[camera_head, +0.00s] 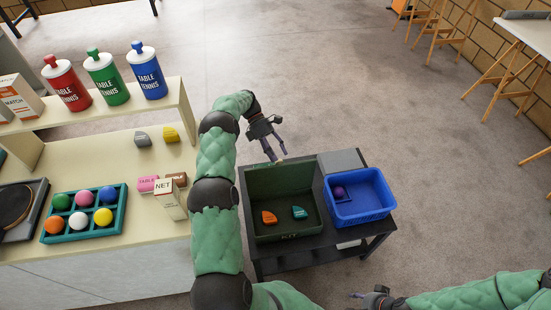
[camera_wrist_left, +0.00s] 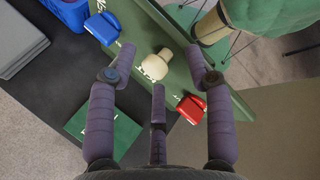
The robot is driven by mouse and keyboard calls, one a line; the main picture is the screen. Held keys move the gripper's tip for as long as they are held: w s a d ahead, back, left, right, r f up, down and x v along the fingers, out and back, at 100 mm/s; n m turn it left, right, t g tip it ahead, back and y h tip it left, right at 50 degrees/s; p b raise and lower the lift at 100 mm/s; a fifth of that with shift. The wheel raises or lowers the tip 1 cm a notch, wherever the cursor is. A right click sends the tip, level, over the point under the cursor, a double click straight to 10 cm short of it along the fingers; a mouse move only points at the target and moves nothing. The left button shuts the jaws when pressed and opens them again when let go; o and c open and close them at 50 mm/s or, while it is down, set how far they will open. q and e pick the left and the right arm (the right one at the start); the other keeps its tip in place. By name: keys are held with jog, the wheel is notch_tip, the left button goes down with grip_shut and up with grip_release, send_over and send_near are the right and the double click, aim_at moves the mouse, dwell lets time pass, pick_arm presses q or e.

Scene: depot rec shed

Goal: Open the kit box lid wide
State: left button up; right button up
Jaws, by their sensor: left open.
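The dark green kit box (camera_head: 283,232) stands on a black table, its inside visible from above. A green panel (camera_head: 282,180), apparently its lid, rises at the far side, with a small cream knob (camera_head: 279,161) at its top edge. My left gripper (camera_head: 273,153) is open just beyond that edge. In the left wrist view, the cream knob (camera_wrist_left: 176,62) lies between the spread fingers of my left gripper (camera_wrist_left: 161,68), which are not closed on it. My right gripper (camera_head: 368,297) shows only partly at the bottom edge; its jaw state is unclear.
An orange piece (camera_head: 269,217) and a teal piece (camera_head: 299,212) lie in the box. A blue crate (camera_head: 361,210) stands right of it on the black table (camera_head: 300,254). The cream counter (camera_head: 110,160) with table tennis items is on the left.

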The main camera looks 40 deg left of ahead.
pick_arm(q)
notch_tip(320, 180, up, 6)
dwell(0.4)
jog(key=shift+s+d, duration=0.1)
jog(key=shift+s, duration=0.05)
pick_arm(e)
jog(key=shift+s+d, duration=0.1)
